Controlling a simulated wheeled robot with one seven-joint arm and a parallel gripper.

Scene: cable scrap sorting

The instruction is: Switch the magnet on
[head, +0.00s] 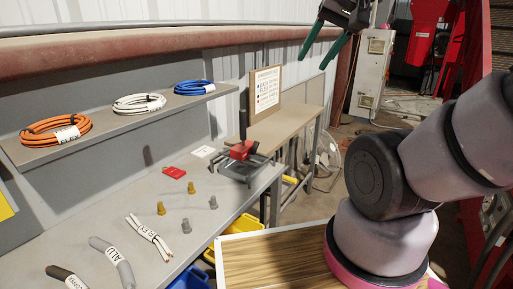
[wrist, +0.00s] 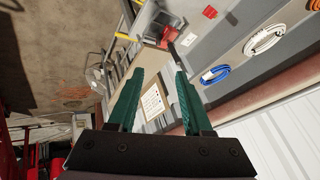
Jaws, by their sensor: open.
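A red block on a dark metal frame (head: 240,150), with an upright black handle, stands at the far end of the grey bench. It looks like the magnet device, but no label on it is readable and I cannot tell its switch state. It also shows at the top of the wrist view as a red and grey shape (wrist: 167,36). My gripper (head: 314,61) is at the top of the head view, high up and to the right of the device. Its green fingers (wrist: 158,72) are apart with nothing between them, and they touch nothing.
A sign board (head: 266,92) stands behind the device. Orange (head: 42,134), white (head: 135,106) and blue (head: 190,87) cable coils lie on the shelf.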

